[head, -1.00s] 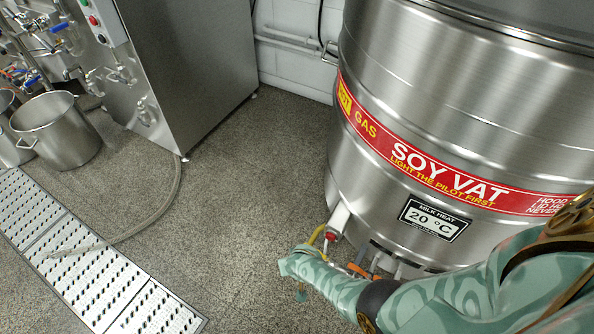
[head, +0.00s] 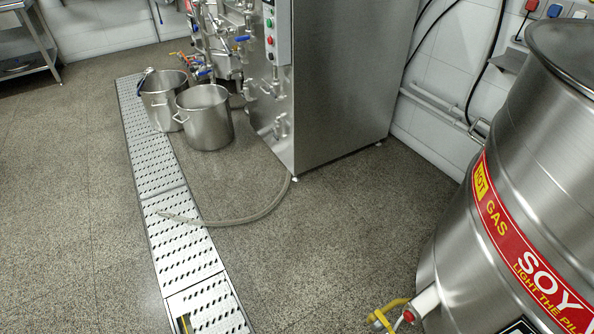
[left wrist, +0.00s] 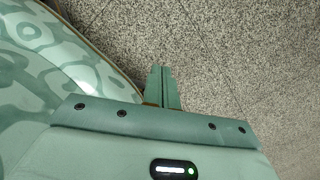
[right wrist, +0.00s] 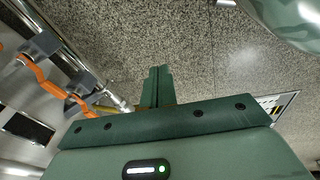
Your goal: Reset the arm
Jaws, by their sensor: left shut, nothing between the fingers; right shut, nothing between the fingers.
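My left gripper (left wrist: 163,86) shows in the left wrist view. Its two green fingers are together with nothing between them, above bare speckled floor. A patterned green part of my own body fills the left of that view. My right gripper (right wrist: 157,86) shows in the right wrist view, also with its fingers together and empty. Pipework with an orange handle (right wrist: 45,82) lies left of it; I cannot tell the exact gap. Neither gripper shows in the head view.
The steel soy vat (head: 510,190) stands at the right, with a yellow-handled valve (head: 388,314) low on its side. A steel cabinet (head: 340,90), two steel pots (head: 205,122) and a hose (head: 255,214) stand or lie further back. A perforated drain (head: 178,235) crosses the floor. Open floor lies left.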

